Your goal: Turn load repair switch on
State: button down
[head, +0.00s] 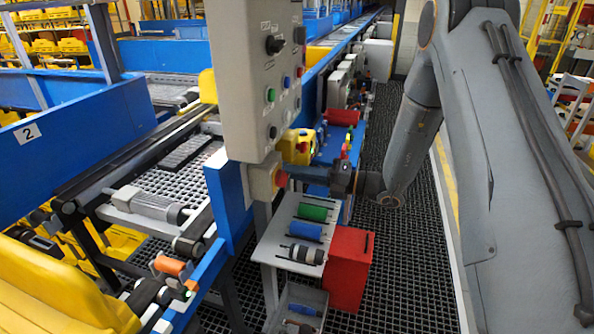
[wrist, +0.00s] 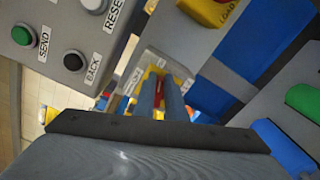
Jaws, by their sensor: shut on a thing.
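A yellow switch with a red knob (head: 280,178) sits on a grey box (head: 259,181) below the control panel. My gripper (head: 291,174) reaches it from the right. In the wrist view my two fingers (wrist: 161,80) are close together on the red knob, with the yellow switch body (wrist: 153,70) showing around their tips. The fingers hide most of the knob, so I cannot tell which way it is turned. Another yellow unit (head: 297,147) with a red part stands just behind; in the wrist view a yellow unit (wrist: 212,10) has a label reading LOAD.
The grey control panel (head: 262,75) with coloured buttons hangs close above my gripper. Below are a rack (head: 292,245) with green, blue and grey cylinders and a red box (head: 349,268). The conveyor (head: 171,175) is at left. Clear grated floor (head: 410,250) lies at right.

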jog(key=shift+w+d+f+m+p, duration=0.1)
jog(key=shift+f+m+p, duration=0.15)
jog(key=shift+m, duration=0.85)
jog(key=shift+w+f+m+p, duration=0.1)
jog(key=shift+f+m, duration=0.1)
jog(key=shift+m, duration=0.9)
jog(key=c, duration=1.8)
grip_release()
jog(key=shift+s, duration=0.1)
jog(key=b+v, duration=0.2)
jog(key=v, duration=0.5)
jog(key=shift+d+b, duration=0.35)
jog(key=shift+d, duration=0.05)
jog(key=shift+s, duration=0.1)
